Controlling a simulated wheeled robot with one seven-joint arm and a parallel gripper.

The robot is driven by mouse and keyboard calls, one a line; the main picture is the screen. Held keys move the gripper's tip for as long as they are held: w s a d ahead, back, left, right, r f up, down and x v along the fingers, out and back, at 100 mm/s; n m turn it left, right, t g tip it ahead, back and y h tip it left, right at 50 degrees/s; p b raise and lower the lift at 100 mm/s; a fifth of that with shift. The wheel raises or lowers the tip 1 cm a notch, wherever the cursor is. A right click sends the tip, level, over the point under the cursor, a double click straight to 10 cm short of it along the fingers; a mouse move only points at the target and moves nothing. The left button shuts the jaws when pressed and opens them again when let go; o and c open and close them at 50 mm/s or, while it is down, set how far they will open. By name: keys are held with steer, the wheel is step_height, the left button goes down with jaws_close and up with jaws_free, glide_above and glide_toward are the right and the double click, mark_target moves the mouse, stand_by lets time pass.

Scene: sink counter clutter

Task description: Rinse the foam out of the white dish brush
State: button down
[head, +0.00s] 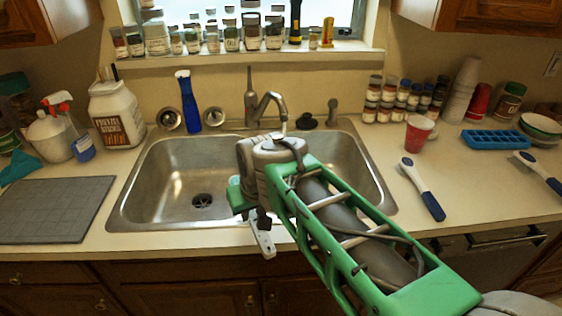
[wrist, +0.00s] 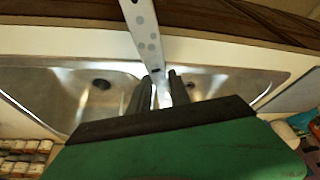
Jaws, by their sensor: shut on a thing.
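My gripper (wrist: 160,88) is shut on a long, flat white thing with pale grey spots, which I take for the white dish brush (wrist: 143,35). In the head view the brush (head: 263,241) hangs below my gripper, over the sink's front rim. Its bristles cannot be made out, and I cannot tell whether the grey spots are foam. The steel sink (head: 165,180) lies under and behind my gripper; the wrist view shows its basin too (wrist: 60,95). The faucet (head: 270,100) stands behind my wrist, and no water stream is visible; its outlet is partly hidden.
Two white-and-blue handled tools (head: 424,188) (head: 538,172) lie on the right counter. A red cup (head: 418,133), a blue ice tray (head: 497,140) and jars stand behind them. A grey mat (head: 55,210) lies left.

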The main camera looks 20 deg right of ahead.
steer(key=shift+a, duration=0.15)
steer(key=shift+d, duration=0.6)
steer(key=shift+a, duration=0.1)
steer(key=shift+a, duration=0.5)
